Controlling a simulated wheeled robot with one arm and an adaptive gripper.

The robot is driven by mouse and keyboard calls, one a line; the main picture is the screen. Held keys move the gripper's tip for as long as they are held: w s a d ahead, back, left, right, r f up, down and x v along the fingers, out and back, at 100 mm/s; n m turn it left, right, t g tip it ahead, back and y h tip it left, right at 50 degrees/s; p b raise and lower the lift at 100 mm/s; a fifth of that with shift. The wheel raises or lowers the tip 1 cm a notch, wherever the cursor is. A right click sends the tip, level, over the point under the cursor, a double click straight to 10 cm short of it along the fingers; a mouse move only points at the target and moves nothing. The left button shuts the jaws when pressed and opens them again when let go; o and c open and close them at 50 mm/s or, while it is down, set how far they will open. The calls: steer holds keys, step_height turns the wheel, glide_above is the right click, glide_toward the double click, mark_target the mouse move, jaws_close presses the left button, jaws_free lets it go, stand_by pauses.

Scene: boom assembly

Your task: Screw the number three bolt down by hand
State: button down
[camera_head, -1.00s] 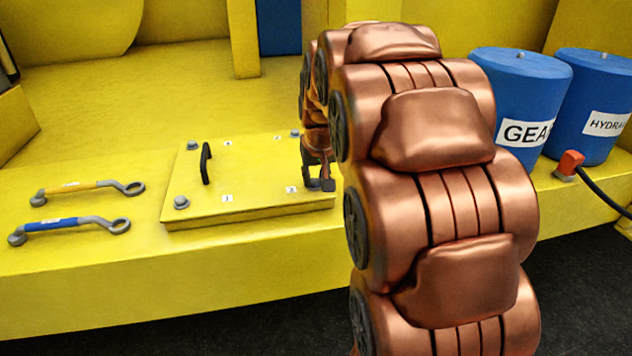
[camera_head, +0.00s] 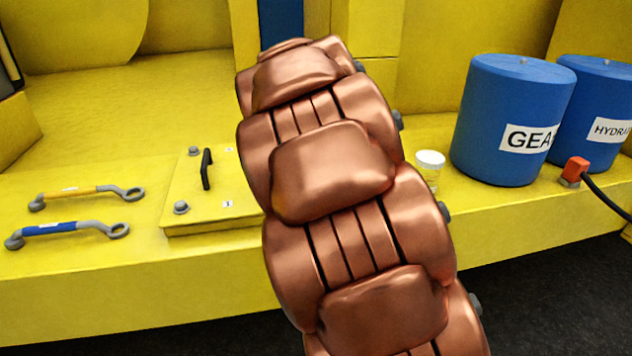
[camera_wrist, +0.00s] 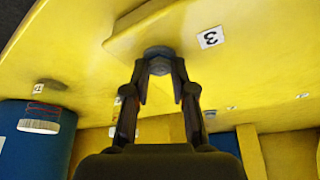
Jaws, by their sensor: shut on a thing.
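In the wrist view, the number three bolt (camera_wrist: 157,53) is a grey hex-headed bolt at the edge of a yellow cover plate, beside a white label reading 3 (camera_wrist: 210,37). The two fingers of my gripper (camera_wrist: 159,68) are on either side of its head, shut on it. The bolt's shank is hidden, so I cannot tell how deep it sits. In the head view, my arm hides the gripper, this bolt and the right part of the cover plate (camera_head: 185,190).
Two grey bolts and a black handle (camera_head: 207,169) show on the cover's left part. Yellow-handled (camera_head: 85,196) and blue-handled (camera_head: 70,229) wrenches lie left of it. A white-capped jar (camera_head: 429,165) and blue drums (camera_head: 512,120) stand to the right, near a red connector (camera_head: 574,170).

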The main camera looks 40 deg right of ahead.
steer(key=shift+r, duration=0.15)
steer(key=c, duration=1)
jaws_free()
steer(key=shift+o, duration=0.2)
steer(key=v, duration=1.2)
steer(key=s+a+f+n+g+y+p, duration=0.1)
steer(key=s+a+f+n+p, duration=0.1)
steer(key=s+a+f, duration=0.3)
steer(key=s+a+f+n+g+y+p, duration=0.1)
steer(key=s+a+f+n, duration=0.3)
steer(key=s, duration=0.9)
steer(key=s+a+f+n+g+y+p, duration=0.1)
steer(key=s+a+f+n+g+p, duration=0.1)
steer(key=s+a+f+n, duration=0.2)
steer(key=s+a+f, duration=0.1)
steer(key=s+a, duration=0.2)
steer(key=s, duration=0.2)
steer(key=shift+s+a+f+g+p, duration=0.15)
steer(key=shift+a+f+g+p, duration=0.15)
steer(key=shift+a+f+p, duration=0.1)
